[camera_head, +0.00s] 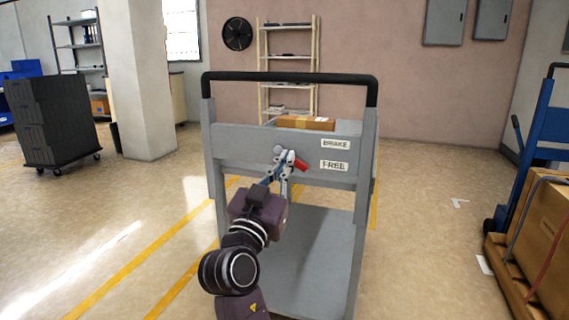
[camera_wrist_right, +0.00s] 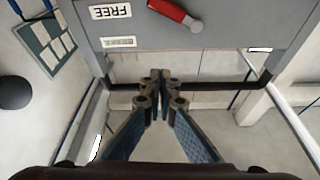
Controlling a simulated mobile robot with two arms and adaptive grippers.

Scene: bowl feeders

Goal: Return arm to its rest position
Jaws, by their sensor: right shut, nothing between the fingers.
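My right gripper (camera_head: 284,163) is in front of the grey cart's upper panel, just left of the red lever (camera_head: 301,165). In the right wrist view, my right gripper (camera_wrist_right: 160,78) has its fingertips together with nothing between them. The red lever (camera_wrist_right: 174,13) lies at the top of that view, apart from the fingers, beside the FREE label (camera_wrist_right: 110,11). In the head view the lever is tilted, its red end nearer the FREE label (camera_head: 334,166) than the BRAKE label (camera_head: 335,144). My left gripper is not in view.
A blue hand truck (camera_head: 546,130) with boxes stands at right. A dark wheeled cabinet (camera_head: 50,120) is at left.

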